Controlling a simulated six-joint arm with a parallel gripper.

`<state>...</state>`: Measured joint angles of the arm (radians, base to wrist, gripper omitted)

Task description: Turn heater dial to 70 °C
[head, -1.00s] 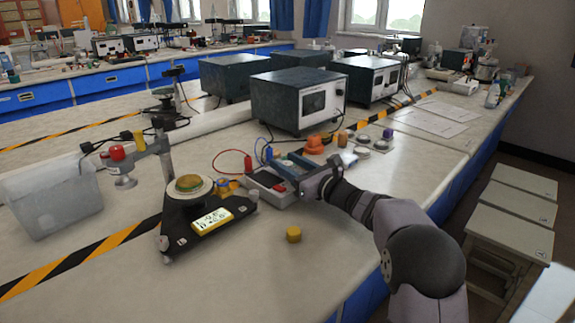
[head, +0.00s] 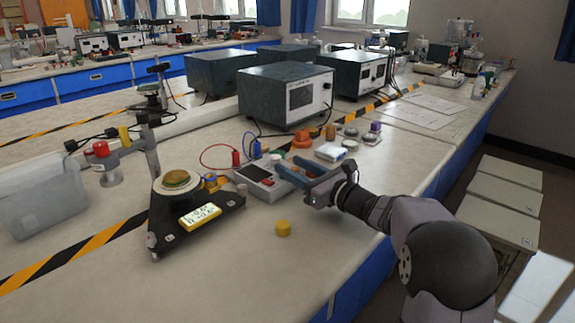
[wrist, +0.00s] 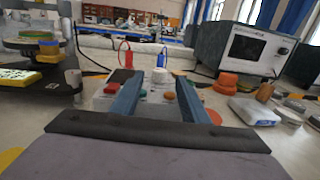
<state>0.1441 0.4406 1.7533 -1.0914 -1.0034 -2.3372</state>
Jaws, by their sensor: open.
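I cannot tell whether this knob is the heater dial, and no temperature marks are readable. My gripper (head: 284,167) is open and empty, with blue fingers pointing at the box; its fingers partly hide the box in the wrist view (wrist: 160,82). Contact cannot be told.
A black three-cornered stand (head: 170,228) with a yellow display (head: 200,216) is left of the box. An orange knob-like piece (head: 303,139) and a white block (head: 330,152) stand behind right. A dark instrument (head: 285,96) is further back.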

